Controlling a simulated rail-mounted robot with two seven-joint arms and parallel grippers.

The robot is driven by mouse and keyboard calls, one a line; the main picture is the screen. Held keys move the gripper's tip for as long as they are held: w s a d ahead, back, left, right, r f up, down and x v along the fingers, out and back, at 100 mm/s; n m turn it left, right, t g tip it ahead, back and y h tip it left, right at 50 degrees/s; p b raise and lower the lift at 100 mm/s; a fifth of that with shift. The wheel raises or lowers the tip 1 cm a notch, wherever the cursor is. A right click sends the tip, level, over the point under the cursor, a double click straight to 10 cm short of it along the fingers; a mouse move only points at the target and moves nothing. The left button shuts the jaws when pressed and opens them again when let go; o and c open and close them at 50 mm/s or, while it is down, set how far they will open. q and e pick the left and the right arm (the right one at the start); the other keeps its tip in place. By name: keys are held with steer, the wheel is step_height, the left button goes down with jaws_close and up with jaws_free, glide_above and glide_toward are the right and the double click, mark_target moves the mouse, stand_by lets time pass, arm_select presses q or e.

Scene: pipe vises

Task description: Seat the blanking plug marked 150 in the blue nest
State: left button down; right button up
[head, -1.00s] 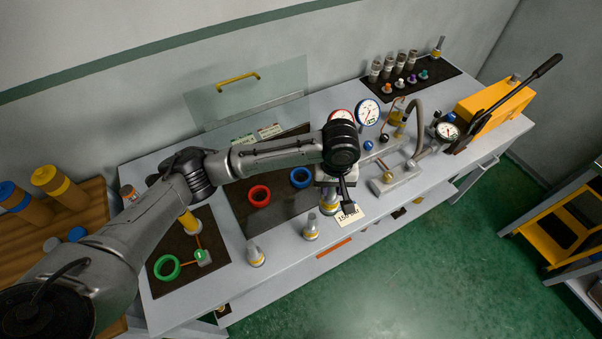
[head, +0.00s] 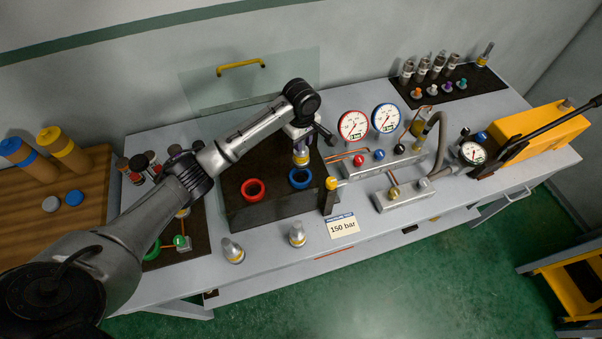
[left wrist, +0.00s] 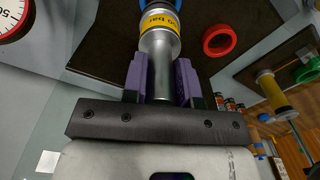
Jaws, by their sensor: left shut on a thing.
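My left gripper (head: 301,148) is shut on a silver plug with a yellow band (head: 301,158). In the left wrist view purple-padded fingers (left wrist: 161,80) grip the plug (left wrist: 159,45), and its band shows a partly hidden marking ending in "50 bar". The plug stands about upright over the blue nest (head: 300,178), a blue ring on the dark block. Its lower end overlaps the ring in the head view; I cannot tell whether it touches or has entered. The blue nest (left wrist: 152,5) shows partly behind the plug. My right gripper is not in view.
The red nest (head: 253,189) lies left of the blue one. Two silver plugs (head: 233,250) (head: 298,236) stand near the front edge, beside a "150 bar" card (head: 343,226). Gauges (head: 353,125) and a valve manifold (head: 402,193) stand to the right.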

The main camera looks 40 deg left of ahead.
mark_target(300, 159)
arm_select(q)
step_height(300, 159, down, 6)
steer(key=shift+a+r, duration=0.1)
steer(key=shift+a, duration=0.05)
steer(key=shift+f+b, duration=0.3)
steer(key=shift+f, duration=1.7)
steer(key=shift+f, duration=0.1)
steer(key=c, duration=0.9)
jaws_free()
step_height(300, 159, up, 12)
steer(key=shift+r+p, duration=0.15)
steer(key=shift+p, duration=0.3)
